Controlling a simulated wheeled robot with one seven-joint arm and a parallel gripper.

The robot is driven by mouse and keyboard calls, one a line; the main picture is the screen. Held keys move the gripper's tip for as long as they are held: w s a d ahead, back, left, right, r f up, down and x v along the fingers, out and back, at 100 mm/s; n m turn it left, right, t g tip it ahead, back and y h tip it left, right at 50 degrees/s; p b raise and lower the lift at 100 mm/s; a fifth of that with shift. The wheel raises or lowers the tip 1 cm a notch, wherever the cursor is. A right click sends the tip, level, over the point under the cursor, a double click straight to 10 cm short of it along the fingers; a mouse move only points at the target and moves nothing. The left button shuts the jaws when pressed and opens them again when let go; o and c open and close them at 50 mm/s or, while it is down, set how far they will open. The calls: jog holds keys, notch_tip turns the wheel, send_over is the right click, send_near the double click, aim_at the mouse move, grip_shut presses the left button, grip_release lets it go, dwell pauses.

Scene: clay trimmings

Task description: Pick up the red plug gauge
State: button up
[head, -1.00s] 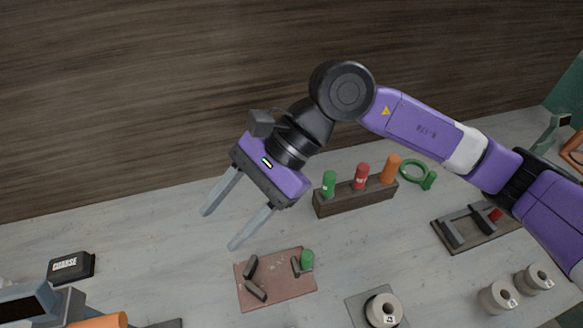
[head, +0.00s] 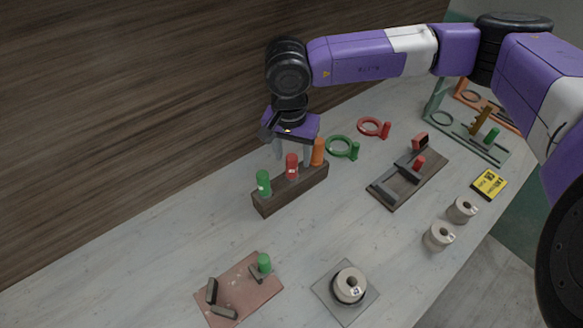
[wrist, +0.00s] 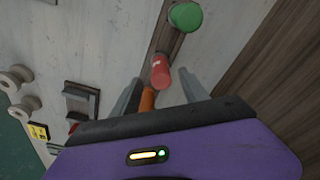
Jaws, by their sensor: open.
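The red plug gauge (head: 292,167) stands upright in the middle of a dark wooden rack (head: 290,193), between a green plug (head: 263,183) and an orange plug (head: 318,151). My gripper (head: 293,152) points down over the rack, open and empty, its fingers partly hidden behind the plugs in the head view. In the wrist view, the red plug gauge (wrist: 160,72) shows between and just past the two fingertips (wrist: 158,82). The orange plug (wrist: 147,100) lies between the fingers, closer to the palm, and the green plug (wrist: 186,16) is farther off.
Green (head: 342,147) and red (head: 374,128) ring gauges lie right of the rack. A dark fixture (head: 407,183) with a red-tipped piece is farther right. A reddish plate (head: 240,290) and a grey plate with a spool (head: 349,286) are in front. The wooden wall is close behind.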

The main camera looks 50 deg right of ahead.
aim_at(292, 172)
jog(key=shift+w+f+p, duration=0.15)
jog(key=shift+f+p, duration=0.4)
jog(key=shift+f, duration=1.45)
grip_shut()
